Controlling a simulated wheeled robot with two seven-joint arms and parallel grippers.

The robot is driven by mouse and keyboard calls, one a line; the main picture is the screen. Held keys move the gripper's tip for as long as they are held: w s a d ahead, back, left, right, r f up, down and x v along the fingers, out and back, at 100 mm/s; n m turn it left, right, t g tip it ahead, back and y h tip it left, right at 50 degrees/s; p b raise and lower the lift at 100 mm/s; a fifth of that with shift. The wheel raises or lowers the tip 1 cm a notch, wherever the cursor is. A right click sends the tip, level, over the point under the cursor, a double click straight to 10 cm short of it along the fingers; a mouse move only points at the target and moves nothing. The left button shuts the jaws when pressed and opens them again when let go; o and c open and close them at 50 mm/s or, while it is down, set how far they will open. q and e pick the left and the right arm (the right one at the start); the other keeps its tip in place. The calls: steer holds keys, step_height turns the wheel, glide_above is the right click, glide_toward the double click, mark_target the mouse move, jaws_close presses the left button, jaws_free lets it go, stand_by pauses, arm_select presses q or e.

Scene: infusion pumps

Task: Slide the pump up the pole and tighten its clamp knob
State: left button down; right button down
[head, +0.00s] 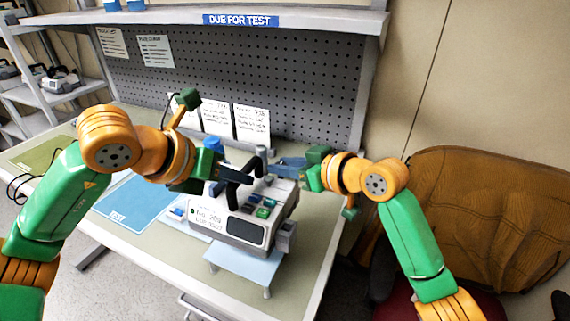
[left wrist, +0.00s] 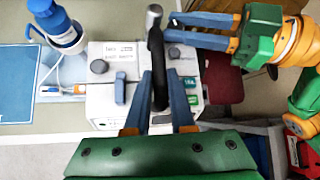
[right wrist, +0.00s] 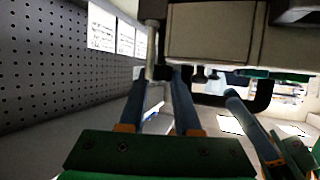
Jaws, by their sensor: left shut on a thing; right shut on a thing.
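The pump (head: 235,222) is a pale grey box with a dark screen, green buttons and a numbered label, above a small pale blue stand. In the left wrist view its top and front (left wrist: 110,60) show. The short grey pole (head: 262,155) rises behind it; its top (left wrist: 153,15) shows in the left wrist view. My left gripper (head: 230,180) is shut on the pump's black handle (left wrist: 158,75). My right gripper (right wrist: 165,80) is shut at the pole behind the pump, apparently on the clamp knob, which is mostly hidden by the fingers.
A pale blue low stand (head: 240,268) is at the bench's front. A blue mat marked TEST (head: 135,205) lies to the left, with a blue-topped bottle (left wrist: 62,25) near the pump. A pegboard (head: 300,75) stands behind; a brown chair (head: 490,210) is at right.

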steer(key=shift+d, duration=0.1)
steer(key=c, duration=0.9)
jaws_free()
steer(key=v, duration=1.2)
